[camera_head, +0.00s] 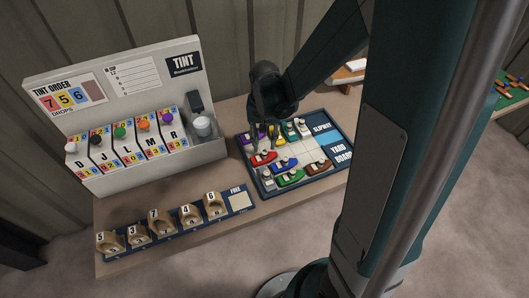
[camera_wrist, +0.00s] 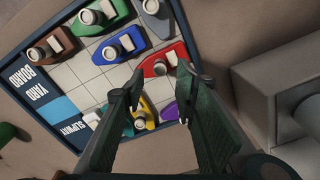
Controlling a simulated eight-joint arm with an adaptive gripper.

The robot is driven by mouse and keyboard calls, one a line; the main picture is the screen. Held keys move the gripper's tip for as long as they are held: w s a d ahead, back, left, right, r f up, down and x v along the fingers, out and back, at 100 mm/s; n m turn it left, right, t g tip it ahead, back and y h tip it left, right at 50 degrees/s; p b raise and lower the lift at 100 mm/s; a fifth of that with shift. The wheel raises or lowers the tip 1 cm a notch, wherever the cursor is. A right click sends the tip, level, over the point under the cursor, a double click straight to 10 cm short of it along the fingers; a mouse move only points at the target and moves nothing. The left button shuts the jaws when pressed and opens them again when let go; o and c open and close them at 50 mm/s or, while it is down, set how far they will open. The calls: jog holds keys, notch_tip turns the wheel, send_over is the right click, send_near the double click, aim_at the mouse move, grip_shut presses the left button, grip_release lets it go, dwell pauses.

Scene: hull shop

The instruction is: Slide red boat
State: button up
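The red boat (camera_head: 263,157) lies on the yard board (camera_head: 243,164) near its left edge, below the purple boat (camera_head: 246,137) and the yellow boat (camera_head: 278,138). In the wrist view the red boat (camera_wrist: 158,65) is just beyond my fingertips, with its white deck part facing up. My gripper (camera_head: 268,145) is above the left part of the board, pointing down. In the wrist view my gripper (camera_wrist: 162,85) shows two fingers spread apart, with nothing held between them. I cannot tell how high the tips are. The blue slipway strip (camera_head: 322,129) is at the board's right.
A blue boat (camera_head: 285,163), green boat (camera_head: 290,178), grey boat (camera_head: 267,181) and brown boat (camera_head: 318,167) sit in the lower part. Teal and white boats stand by the upper edge. Cells right of the red boat look bare. The tint stand (camera_head: 130,130) is left of the board.

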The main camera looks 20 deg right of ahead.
aim_at(265, 151)
jog(key=shift+f+b, duration=0.5)
jog(key=shift+f, duration=2.65)
jog(key=shift+c, duration=0.7)
grip_shut()
